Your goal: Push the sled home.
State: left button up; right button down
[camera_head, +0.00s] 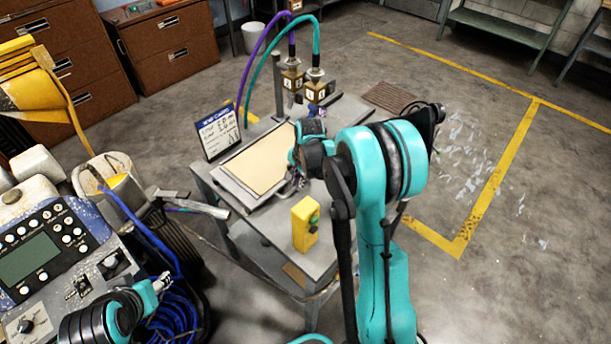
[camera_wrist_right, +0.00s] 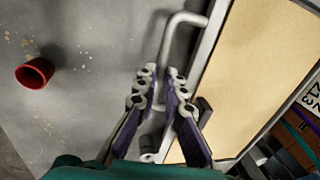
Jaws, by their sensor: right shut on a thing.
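The sled (camera_head: 233,186) is a flat grey tray with a tan panel (camera_head: 258,163) on it, lying on the metal table. The wrist view shows the sled's edge (camera_wrist_right: 207,48), the tan panel (camera_wrist_right: 262,75) and a grey bar handle (camera_wrist_right: 187,18) along its side. My right gripper (camera_head: 297,182) is at the sled's right side; in the wrist view its fingers (camera_wrist_right: 163,85) are shut on the handle. The contact is partly hidden by the fingers. My left arm's end (camera_head: 150,290) shows at the bottom left, beside the control panel; its finger state is unclear.
Two brass nozzles (camera_head: 316,90) with purple and teal hoses stand behind the sled. A sign (camera_head: 218,130) stands at its left corner. A yellow button box (camera_head: 305,222) sits near the table's front. A red cup (camera_wrist_right: 35,73) is on the grey surface, away from my fingers.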

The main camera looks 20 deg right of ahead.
jog(key=shift+s+a, duration=0.15)
jog(key=shift+a, duration=0.1)
jog(key=c, duration=1.6)
grip_release()
jog(key=shift+a, duration=0.1)
jog(key=shift+r, duration=0.2)
notch_tip(320, 180, up, 11)
jog(key=s, duration=0.2)
jog(key=shift+d+r, duration=0.2)
jog(key=shift+d, duration=0.25)
